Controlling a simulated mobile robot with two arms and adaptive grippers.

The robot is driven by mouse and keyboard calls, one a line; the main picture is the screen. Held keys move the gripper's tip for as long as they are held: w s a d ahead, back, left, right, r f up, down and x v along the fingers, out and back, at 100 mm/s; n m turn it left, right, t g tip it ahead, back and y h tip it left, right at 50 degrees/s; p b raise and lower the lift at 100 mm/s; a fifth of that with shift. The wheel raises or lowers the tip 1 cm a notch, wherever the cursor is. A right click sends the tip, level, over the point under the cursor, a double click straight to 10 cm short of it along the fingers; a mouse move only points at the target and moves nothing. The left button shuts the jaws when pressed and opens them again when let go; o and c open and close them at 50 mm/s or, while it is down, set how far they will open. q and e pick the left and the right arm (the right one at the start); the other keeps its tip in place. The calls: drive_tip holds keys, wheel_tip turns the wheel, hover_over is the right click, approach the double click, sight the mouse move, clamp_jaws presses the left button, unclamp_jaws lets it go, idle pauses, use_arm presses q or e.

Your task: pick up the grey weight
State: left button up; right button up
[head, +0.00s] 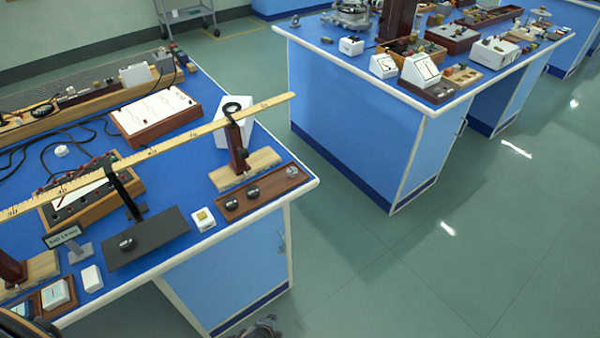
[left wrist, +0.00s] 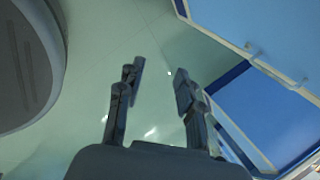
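The grey weight (head: 292,171) is a small round piece at the right end of a brown wooden tray (head: 272,190) near the bench's right edge. Two black weights, a near one (head: 231,204) and a middle one (head: 253,192), sit in the same tray. My left gripper (left wrist: 160,80) is open and empty in the left wrist view, above the floor beside a blue cabinet. A dark gripper part shows at the bottom edge of the head view, in front of the bench and away from the tray; it looks like my left one. My right gripper is not in view.
A long wooden beam (head: 160,147) on a stand (head: 236,150) crosses above the bench behind the tray. A small white box (head: 203,219) and a dark plate (head: 146,238) with another black weight (head: 127,243) lie left of it. Open floor (head: 400,270) lies to the right.

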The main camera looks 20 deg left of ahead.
use_arm(q)
drive_tip(key=w+d+r+m+t+y, duration=0.15)
drive_tip(key=w+r+m+t, duration=0.25)
drive_tip(key=w+r+m, duration=0.75)
drive_tip(key=m+t+y, duration=0.3)
drive_tip(key=m+t, duration=0.1)
approach(292, 170)
drive_tip(key=w, duration=0.1)
drive_tip(key=w+a, duration=0.1)
drive_tip(key=w, duration=0.1)
drive_tip(key=shift+f+h, duration=0.2)
drive_tip(key=shift+h, duration=0.15)
drive_tip(key=x, duration=0.5)
drive_tip(key=shift+s+a+f, duration=0.1)
drive_tip(key=shift+s+f, duration=0.05)
drive_tip(key=shift+f, duration=0.15)
drive_tip(key=shift+s+r, duration=0.1)
drive_tip(key=shift+c, duration=0.4)
clamp_jaws()
